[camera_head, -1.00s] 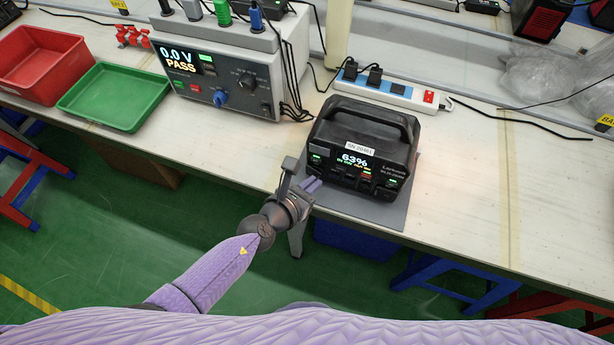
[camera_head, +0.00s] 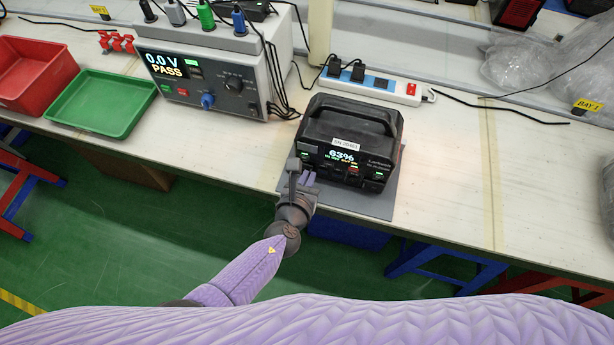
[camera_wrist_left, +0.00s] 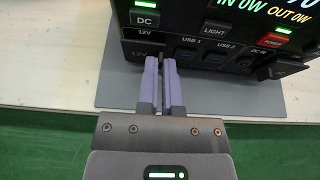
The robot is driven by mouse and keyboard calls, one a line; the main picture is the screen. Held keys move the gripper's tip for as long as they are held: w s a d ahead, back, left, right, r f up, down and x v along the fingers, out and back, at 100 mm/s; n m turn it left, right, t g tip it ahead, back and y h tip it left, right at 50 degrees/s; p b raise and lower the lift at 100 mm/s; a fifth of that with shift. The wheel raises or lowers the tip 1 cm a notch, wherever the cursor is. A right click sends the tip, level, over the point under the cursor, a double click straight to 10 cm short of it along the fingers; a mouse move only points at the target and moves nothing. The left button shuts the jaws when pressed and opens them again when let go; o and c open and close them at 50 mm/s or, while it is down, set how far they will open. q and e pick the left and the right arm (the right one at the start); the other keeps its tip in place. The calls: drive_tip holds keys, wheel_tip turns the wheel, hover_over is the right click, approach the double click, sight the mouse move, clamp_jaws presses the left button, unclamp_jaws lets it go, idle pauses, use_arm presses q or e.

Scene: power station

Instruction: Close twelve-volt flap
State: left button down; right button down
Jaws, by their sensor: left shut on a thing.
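The black power station (camera_head: 350,140) stands on a grey mat on the workbench, its lit front panel showing 63%. It also shows in the left wrist view (camera_wrist_left: 215,40). The twelve-volt flap (camera_wrist_left: 140,54) is a dark panel marked 12V at the lower left of its front, below the DC button. My left gripper (camera_head: 309,177) is at that lower left corner. In the left wrist view its purple fingers (camera_wrist_left: 161,62) are nearly together, with their tips at the flap's right end. The thin dark part between them is mostly hidden, and the flap's exact angle is unclear. My right gripper is out of view.
A tester (camera_head: 215,75) reading PASS stands left of the station, with cables behind it. A power strip (camera_head: 375,85) lies behind the station. Green (camera_head: 103,103) and red (camera_head: 35,75) trays are at the far left. The bench to the right (camera_head: 450,180) is clear.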

use_arm(q)
drive_tip(key=c, duration=0.8)
unclamp_jaws()
drive_tip(key=p+v, duration=0.4)
drive_tip(key=v, duration=0.6)
